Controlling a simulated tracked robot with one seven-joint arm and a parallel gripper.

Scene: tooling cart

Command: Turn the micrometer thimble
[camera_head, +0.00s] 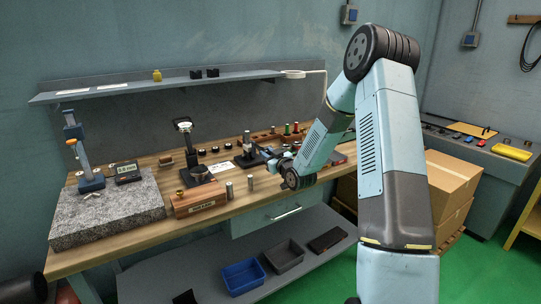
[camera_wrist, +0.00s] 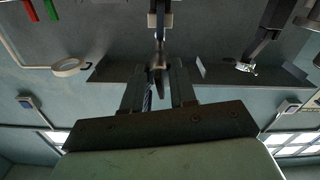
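In the head view, what looks like the micrometer on a small dark stand (camera_head: 247,153) is on the wooden bench, left of my gripper (camera_head: 268,156). The small size there hides the thimble's detail. The wrist view looks upside down. In it my gripper (camera_wrist: 157,88) is open, with one finger on each side. A narrow metallic part (camera_wrist: 158,55), probably of the micrometer, lies in line with the gap between the fingers. I cannot tell whether either finger touches it.
A wooden rack with coloured handles (camera_head: 288,130) stands behind my gripper. A dial stand (camera_head: 184,127), a wooden block (camera_head: 198,197) and small metal cylinders (camera_head: 229,189) are to the left. A granite plate (camera_head: 110,208) fills the bench's left end. A shelf (camera_head: 170,83) runs above.

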